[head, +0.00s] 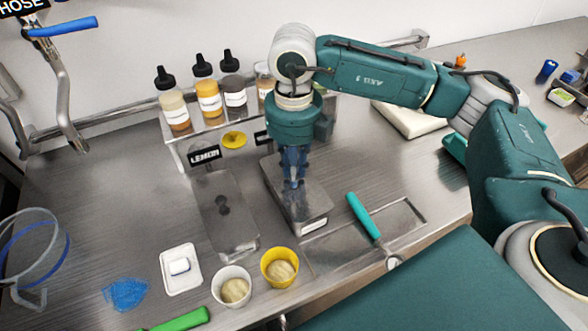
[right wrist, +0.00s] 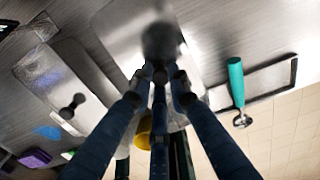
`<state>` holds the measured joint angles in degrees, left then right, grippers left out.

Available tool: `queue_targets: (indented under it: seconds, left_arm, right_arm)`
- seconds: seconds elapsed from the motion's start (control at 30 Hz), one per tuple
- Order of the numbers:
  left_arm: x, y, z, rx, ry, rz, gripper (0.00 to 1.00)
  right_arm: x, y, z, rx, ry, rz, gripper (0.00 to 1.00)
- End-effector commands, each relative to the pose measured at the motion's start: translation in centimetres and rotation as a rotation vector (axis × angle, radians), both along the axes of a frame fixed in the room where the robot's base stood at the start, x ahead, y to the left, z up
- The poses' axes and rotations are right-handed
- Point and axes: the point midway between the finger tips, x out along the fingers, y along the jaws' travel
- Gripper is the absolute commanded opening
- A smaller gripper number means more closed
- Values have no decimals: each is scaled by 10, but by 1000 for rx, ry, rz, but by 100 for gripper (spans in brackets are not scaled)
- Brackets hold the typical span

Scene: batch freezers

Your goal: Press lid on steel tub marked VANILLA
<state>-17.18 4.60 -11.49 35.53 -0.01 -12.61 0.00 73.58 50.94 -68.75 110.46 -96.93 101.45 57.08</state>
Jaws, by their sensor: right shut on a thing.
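A steel tub (head: 312,215) with a white label on its front end stands on the counter right of a second tub. I cannot read its label, and the sign behind it is mostly hidden by my arm. A flat steel lid (head: 318,196) appears to lie on or just over this tub; any gap is hard to see. My right gripper (head: 293,182) points down over the lid's middle, shut on its knob, which the fingers hide. In the right wrist view the fingers (right wrist: 161,76) meet over the lid (right wrist: 120,35). My left gripper is not in view.
The LEMON tub (head: 240,240) at left has a lid with a dark knob (head: 223,205). Bottles (head: 208,98) stand on a rack behind. White (head: 232,287) and yellow (head: 281,268) cups are in front. A teal-handled scoop (head: 363,215) lies to the right.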

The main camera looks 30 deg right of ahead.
Motion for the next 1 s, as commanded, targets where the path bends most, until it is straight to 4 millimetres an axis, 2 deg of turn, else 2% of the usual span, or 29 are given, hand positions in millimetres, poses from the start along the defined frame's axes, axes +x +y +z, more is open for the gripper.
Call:
queue_targets:
  seconds: [0.17,0.2,0.3,0.5,0.53,0.6,0.63,1.0]
  left_arm:
    - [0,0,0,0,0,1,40]
    - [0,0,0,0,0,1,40]
    - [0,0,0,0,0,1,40]
    - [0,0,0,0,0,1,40]
    - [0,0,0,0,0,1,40]
    - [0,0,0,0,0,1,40]
    - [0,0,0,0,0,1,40]
    - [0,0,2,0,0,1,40]
  right_arm:
    - [0,0,0,0,0,0,0]
    - [0,0,0,0,0,0,19]
    - [0,0,0,0,0,0,39]
    - [0,0,0,0,0,0,39]
    - [0,0,0,0,0,0,41]
    - [0,0,0,0,0,0,55]
    - [0,0,0,0,0,0,58]
    - [0,0,3,0,0,0,58]
